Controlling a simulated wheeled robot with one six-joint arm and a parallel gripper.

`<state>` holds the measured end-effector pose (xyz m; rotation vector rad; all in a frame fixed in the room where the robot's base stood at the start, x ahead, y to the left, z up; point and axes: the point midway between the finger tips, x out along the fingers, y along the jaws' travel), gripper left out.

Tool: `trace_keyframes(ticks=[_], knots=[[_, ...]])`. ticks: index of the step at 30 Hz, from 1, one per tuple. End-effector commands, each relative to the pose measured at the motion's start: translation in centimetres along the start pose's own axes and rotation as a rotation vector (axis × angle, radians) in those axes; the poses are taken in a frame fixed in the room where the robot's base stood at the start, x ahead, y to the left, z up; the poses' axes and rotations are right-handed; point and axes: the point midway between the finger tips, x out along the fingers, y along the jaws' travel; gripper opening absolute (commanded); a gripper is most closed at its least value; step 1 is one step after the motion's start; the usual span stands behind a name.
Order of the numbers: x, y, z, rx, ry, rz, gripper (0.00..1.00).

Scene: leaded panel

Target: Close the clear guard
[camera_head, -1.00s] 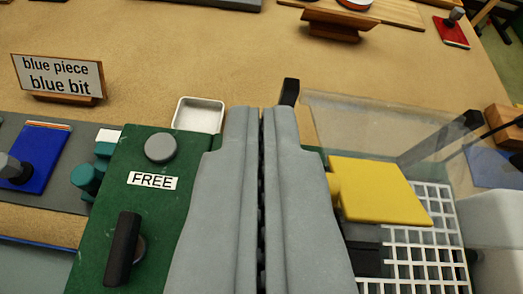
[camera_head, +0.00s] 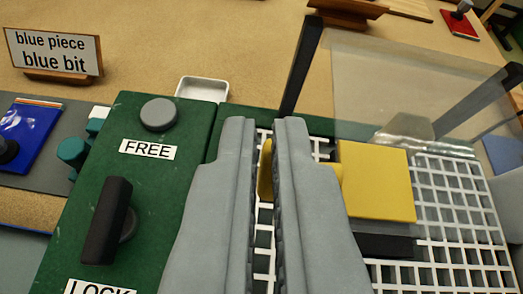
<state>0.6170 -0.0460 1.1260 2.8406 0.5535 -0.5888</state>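The clear guard (camera_head: 400,85) is a see-through panel at the upper right. It stands raised and tilted between a left black arm (camera_head: 301,65) and a right black arm (camera_head: 470,103). My gripper (camera_head: 264,122) is at the centre, with a narrow gap between its fingers. It is below and left of the guard in the picture, and nothing is visibly gripped. A yellow square piece (camera_head: 376,182) lies on a white grid (camera_head: 450,215) right of my gripper. A yellow part (camera_head: 265,172) shows in the finger gap; its link to the square is hidden.
A green panel at left bears a grey button (camera_head: 158,114), a FREE label (camera_head: 147,150), a black lever (camera_head: 107,222) and a cut-off LOCK label (camera_head: 100,287). Behind are a white tray (camera_head: 202,89) and a "blue piece blue bit" sign (camera_head: 55,54). The table between is clear.

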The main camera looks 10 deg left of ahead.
Motion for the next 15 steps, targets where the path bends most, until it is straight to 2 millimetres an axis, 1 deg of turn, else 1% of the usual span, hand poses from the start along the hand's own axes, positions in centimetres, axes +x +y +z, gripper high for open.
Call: trace_keyframes(ticks=[1,11,15], knots=[[0.62,-0.07,1.48,0.007,-0.024,-0.009,0.0],[0.71,-0.01,1.59,0.007,-0.027,-0.01,0.0],[0.69,0.01,1.29,0.007,-0.026,-0.01,0.0]])
